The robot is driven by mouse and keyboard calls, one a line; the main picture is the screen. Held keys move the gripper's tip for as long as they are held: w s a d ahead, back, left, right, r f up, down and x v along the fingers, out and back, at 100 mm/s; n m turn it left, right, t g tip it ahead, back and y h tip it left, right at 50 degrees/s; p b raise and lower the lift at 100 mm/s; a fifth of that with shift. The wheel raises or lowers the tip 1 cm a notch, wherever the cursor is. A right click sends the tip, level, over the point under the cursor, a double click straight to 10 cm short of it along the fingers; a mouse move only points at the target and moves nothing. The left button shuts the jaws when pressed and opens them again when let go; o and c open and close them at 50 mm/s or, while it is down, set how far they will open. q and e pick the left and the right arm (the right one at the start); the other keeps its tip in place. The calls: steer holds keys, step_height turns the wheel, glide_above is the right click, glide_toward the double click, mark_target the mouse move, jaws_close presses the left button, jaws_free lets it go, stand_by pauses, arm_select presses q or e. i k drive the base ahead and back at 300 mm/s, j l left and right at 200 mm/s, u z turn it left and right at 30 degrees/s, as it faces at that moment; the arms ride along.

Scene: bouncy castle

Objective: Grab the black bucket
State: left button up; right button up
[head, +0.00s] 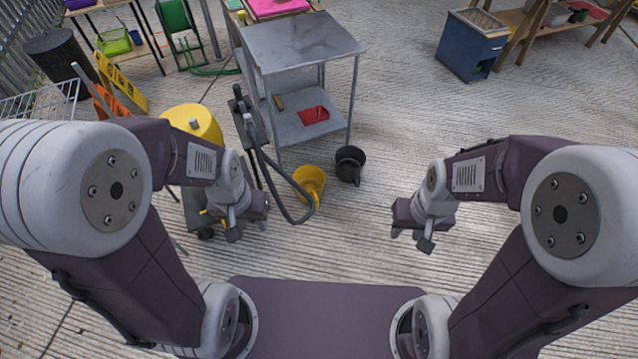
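The small black bucket (350,164) stands on the ribbed concrete floor, near the front right leg of a grey metal cart. A yellow bucket (310,182) is just to its left. My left gripper (240,222) hangs left of both buckets, near a black hose, with nothing visible in it. My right gripper (416,238) is to the right of the black bucket and lower in the picture, apart from it, with nothing visible in it. The finger gaps of both grippers are too small and angled to read.
The grey cart (303,45) stands behind the buckets, with a red dustpan (313,115) on its lower shelf. A yellow machine (192,124) with a black hose (283,184) is on the left. A blue cabinet (468,46) stands at the back right. Floor right of the black bucket is clear.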

mark_target(350, 161)
steer(key=i+l+u, duration=0.1)
steer(key=i+u, duration=0.15)
steer(key=i, duration=0.25)
steer(key=i+l+u, duration=0.25)
steer(key=i, duration=0.25)
steer(key=i+l+u, duration=0.25)
steer(key=i, duration=0.25)
